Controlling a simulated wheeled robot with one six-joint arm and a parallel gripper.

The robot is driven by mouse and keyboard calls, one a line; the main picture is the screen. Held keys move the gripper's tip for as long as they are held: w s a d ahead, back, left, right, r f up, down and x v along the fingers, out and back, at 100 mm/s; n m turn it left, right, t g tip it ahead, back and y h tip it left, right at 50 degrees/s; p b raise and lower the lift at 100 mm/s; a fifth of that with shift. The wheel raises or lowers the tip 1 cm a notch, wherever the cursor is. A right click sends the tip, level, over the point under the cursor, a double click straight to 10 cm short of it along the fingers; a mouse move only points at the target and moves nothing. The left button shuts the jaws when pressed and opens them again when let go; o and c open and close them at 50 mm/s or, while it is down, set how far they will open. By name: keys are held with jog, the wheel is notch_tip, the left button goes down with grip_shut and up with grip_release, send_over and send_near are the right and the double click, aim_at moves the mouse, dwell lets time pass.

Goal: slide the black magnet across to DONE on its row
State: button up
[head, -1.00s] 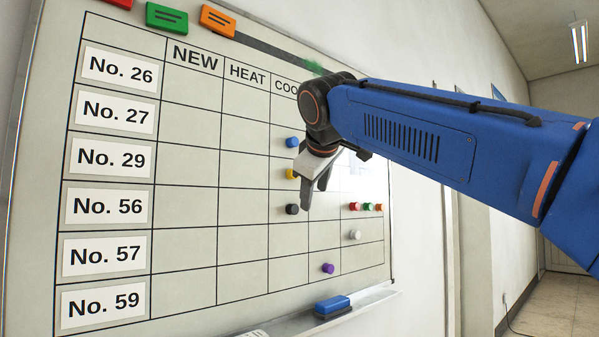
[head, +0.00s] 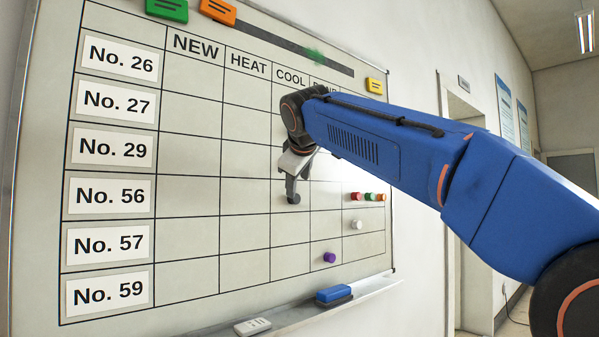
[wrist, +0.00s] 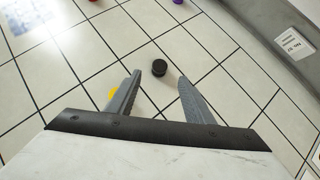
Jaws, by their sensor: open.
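The black magnet (wrist: 159,68) is on the whiteboard grid in the wrist view, just beyond and between my fingertips. My gripper (head: 292,197) is in front of the COOL column at the No. 56 row (head: 108,196). In the wrist view my gripper (wrist: 160,78) is open, its two fingers apart with nothing held. The DONE heading (head: 325,84) is partly covered by my arm, right of COOL (head: 290,77).
A yellow magnet (wrist: 112,93) is partly behind the left finger. Red (head: 355,196), green (head: 370,196) and orange (head: 381,197) magnets sit further right. White (head: 357,224) and purple (head: 330,258) magnets are lower. A tray holds a blue eraser (head: 333,294).

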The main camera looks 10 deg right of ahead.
aim_at(297, 198)
jog(key=x, duration=0.8)
jog(key=shift+d, duration=0.1)
jog(key=c, duration=1.1)
jog(key=shift+w, duration=0.1)
jog(key=shift+w+d+r, duration=0.1)
jog(key=shift+w+d, duration=1.35)
jog(key=shift+d, duration=0.65)
jog(key=shift+w+d+r, duration=0.15)
jog(key=shift+w+d, duration=1.3)
jog(key=shift+d, duration=0.7)
jog(key=shift+w+d+r, duration=0.1)
jog(key=shift+w+d, duration=1.35)
jog(key=shift+d, duration=0.65)
